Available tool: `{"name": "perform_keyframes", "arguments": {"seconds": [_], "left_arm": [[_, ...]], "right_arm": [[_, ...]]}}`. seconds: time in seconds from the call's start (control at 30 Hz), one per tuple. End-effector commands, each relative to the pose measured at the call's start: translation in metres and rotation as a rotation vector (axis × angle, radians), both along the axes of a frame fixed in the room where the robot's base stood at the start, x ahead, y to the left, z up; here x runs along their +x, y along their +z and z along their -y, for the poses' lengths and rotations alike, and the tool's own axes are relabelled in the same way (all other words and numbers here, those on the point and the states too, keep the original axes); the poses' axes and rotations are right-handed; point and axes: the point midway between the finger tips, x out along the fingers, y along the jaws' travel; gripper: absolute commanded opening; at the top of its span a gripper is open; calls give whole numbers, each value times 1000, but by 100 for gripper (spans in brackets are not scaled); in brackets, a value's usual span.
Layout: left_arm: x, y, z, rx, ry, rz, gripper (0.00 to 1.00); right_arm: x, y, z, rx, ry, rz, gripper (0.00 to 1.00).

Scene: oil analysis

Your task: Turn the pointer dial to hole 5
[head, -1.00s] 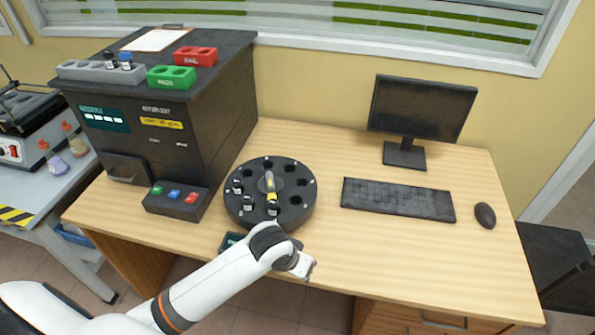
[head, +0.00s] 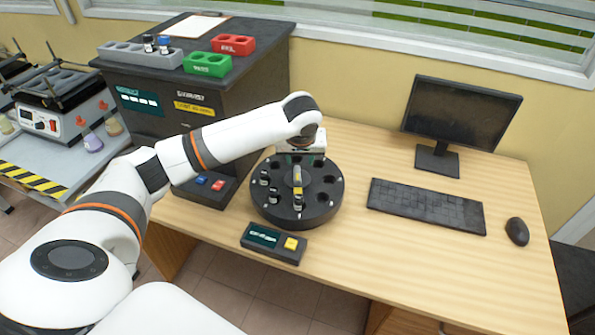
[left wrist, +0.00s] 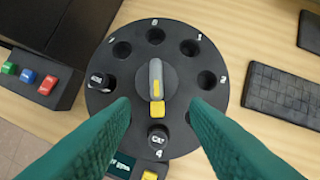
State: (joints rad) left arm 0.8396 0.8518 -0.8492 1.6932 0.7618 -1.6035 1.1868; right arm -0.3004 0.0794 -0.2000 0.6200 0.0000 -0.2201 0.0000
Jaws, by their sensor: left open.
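The round black dial (head: 330,205) sits on the desk; it also shows in the left wrist view (left wrist: 200,55). Its grey pointer (left wrist: 155,75) has a yellow end directed at the hole marked 4, which holds a dark-capped vial (left wrist: 157,138). Another vial (left wrist: 98,81) stands at the left of the disc.
A small panel with a yellow button (head: 290,243) lies in front of the dial. A button box (head: 205,187) and black cabinet (head: 240,85) are left. The keyboard (head: 425,206), monitor (head: 461,110) and mouse (head: 516,231) are right. The front right desk is clear.

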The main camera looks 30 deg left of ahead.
Motion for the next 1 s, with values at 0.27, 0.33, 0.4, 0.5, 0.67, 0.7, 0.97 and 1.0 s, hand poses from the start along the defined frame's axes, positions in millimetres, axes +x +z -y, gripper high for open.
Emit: {"name": "perform_keyframes", "arguments": {"seconds": [0.27, 0.33, 0.4, 0.5, 0.67, 0.7, 0.97, 1.0], "left_arm": [[9, -11, -13, -3, 42, 3, 42], [13, -23, -17, -1, 40, 3, 42], [17, -37, -19, -1, 39, 2, 42], [24, -57, -24, -2, 39, 3, 42], [32, -83, -30, -1, 37, 4, 42], [34, -88, -31, -1, 38, 3, 42], [40, -104, -35, -1, 35, 6, 42], [40, -105, -35, -1, 35, 7, 42]], "right_arm": [[0, 1, 0, 0, 0, 0, 36], [0, 2, 0, 0, 0, 0, 36], [0, 2, 0, 0, 0, 0, 36], [0, 3, 0, 0, 0, 0, 36], [0, 3, 0, 0, 0, 0, 36], [0, 3, 0, 0, 0, 0, 36], [0, 3, 0, 0, 0, 0, 36], [0, 3, 0, 0, 0, 0, 36]]}}
